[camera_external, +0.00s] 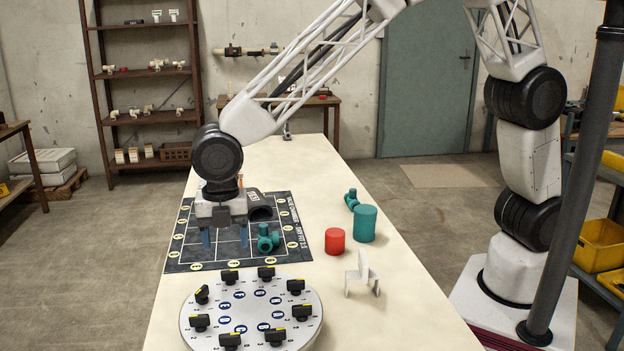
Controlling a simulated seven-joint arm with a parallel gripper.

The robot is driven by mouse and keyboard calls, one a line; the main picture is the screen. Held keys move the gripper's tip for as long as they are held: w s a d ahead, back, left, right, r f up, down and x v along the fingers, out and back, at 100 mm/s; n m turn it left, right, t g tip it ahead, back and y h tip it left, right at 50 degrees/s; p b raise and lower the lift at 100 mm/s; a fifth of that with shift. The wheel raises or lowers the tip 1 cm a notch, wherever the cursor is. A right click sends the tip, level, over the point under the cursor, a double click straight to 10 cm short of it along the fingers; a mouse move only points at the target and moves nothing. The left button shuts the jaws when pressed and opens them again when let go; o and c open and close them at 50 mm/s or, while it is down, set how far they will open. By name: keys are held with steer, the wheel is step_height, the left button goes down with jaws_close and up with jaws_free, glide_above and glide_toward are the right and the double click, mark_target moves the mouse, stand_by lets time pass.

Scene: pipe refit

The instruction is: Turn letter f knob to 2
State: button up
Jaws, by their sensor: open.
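A round pale dial board (208,335) lies at the near end of the table. Several black knobs with yellow marks stand around its rim, among them one at the far side (266,273) and one at the left (202,295). Blue round letter badges (239,295) form an inner ring, and small numbers surround each knob. The letters are too small to read surely, so I cannot tell which knob is f. My gripper (225,238) points down above the dark grid mat, beyond the board. Its blue fingers are apart, with nothing seen between them.
The dark grid mat (184,258) holds a green pipe fitting (268,240) and a dark pipe piece (258,204) near my gripper. A red cylinder (335,241), a teal cylinder (364,224), another green fitting (351,199) and a white bracket (362,273) stand to the right.

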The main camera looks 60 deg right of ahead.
mark_target(229, 270)
steer(key=shift+f, duration=0.1)
steer(key=shift+f, duration=3.8)
steer(key=c, duration=0.9)
